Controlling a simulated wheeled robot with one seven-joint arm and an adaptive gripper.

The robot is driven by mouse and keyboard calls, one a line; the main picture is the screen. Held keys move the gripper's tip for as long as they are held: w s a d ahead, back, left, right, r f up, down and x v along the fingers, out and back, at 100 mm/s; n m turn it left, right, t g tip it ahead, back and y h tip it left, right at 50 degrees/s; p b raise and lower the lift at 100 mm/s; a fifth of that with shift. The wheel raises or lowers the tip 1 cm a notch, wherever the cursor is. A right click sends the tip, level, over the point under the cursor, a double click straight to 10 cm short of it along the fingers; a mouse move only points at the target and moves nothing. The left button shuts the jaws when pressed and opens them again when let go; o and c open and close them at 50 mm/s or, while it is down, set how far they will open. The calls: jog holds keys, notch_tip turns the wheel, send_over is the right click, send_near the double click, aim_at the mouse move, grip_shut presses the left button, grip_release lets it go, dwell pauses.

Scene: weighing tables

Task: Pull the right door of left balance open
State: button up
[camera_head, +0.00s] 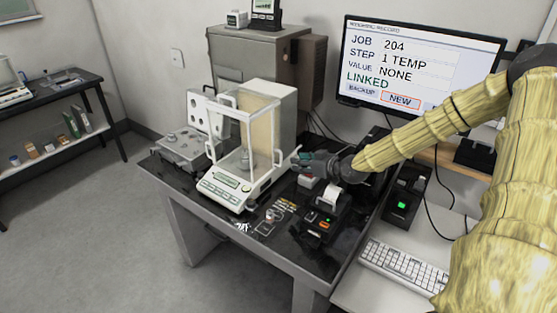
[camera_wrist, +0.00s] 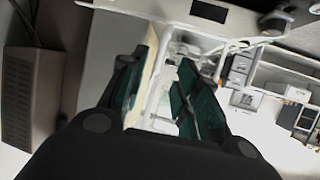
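A white balance (camera_head: 232,192) with a clear glass draft shield stands on the dark table in the head view. A small metal object (camera_head: 247,158) is inside its chamber. The balance's right side faces my gripper (camera_head: 299,158), which is close beside it at chamber height. In the wrist view my gripper (camera_wrist: 163,100) has its two green-padded fingers spread apart. A pale upright frame edge of the balance (camera_wrist: 160,85) shows between and beyond the fingers. Contact with it cannot be told. The right door is hard to make out, and its handle is not clearly visible.
A grey instrument (camera_head: 185,147) stands left of the balance. A small printer (camera_head: 328,200) and other small items lie to its right and front. A grey cabinet (camera_head: 250,55) stands behind. A monitor (camera_head: 415,70) and a keyboard (camera_head: 400,268) are at the right.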

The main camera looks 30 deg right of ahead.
aim_at(281, 164)
jog(key=shift+p+x, duration=0.85)
jog(key=shift+x, duration=4.8)
jog(key=shift+a+r, duration=0.1)
jog(key=shift+r, duration=0.1)
jog(key=shift+c, duration=0.2)
